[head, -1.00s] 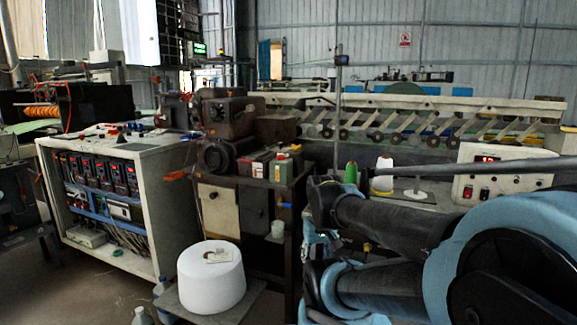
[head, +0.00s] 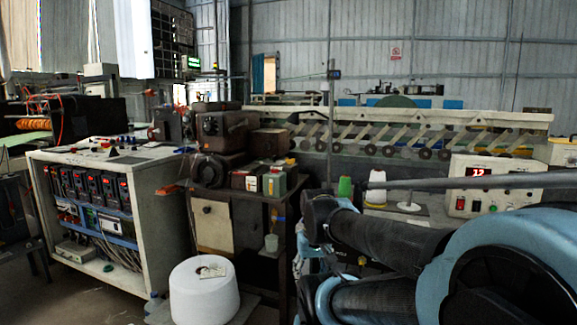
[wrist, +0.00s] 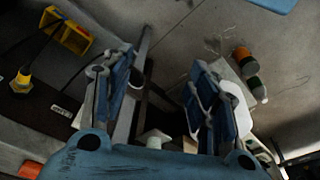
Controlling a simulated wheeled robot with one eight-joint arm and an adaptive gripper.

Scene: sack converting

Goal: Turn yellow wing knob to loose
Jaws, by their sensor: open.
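In the wrist view, a yellow frame-shaped piece (wrist: 68,32) lies at the upper left, and a smaller yellow piece with a dark centre (wrist: 20,82) lies at the left edge. I cannot tell which, if either, is the yellow wing knob. My gripper (wrist: 163,75) is open, its two blue fingers apart with nothing held between them. Both yellow pieces are left of the fingers and apart from them. In the head view I cannot make out a yellow wing knob, and my arm covers the lower right.
In the head view, a white cabinet (head: 160,210) stands left and a brown machine (head: 213,135) behind centre. A large white cone (head: 203,292) sits low in front. A control box with a red display (head: 490,190) and a long slatted rack (head: 450,118) are at right. Grey floor shows lower left.

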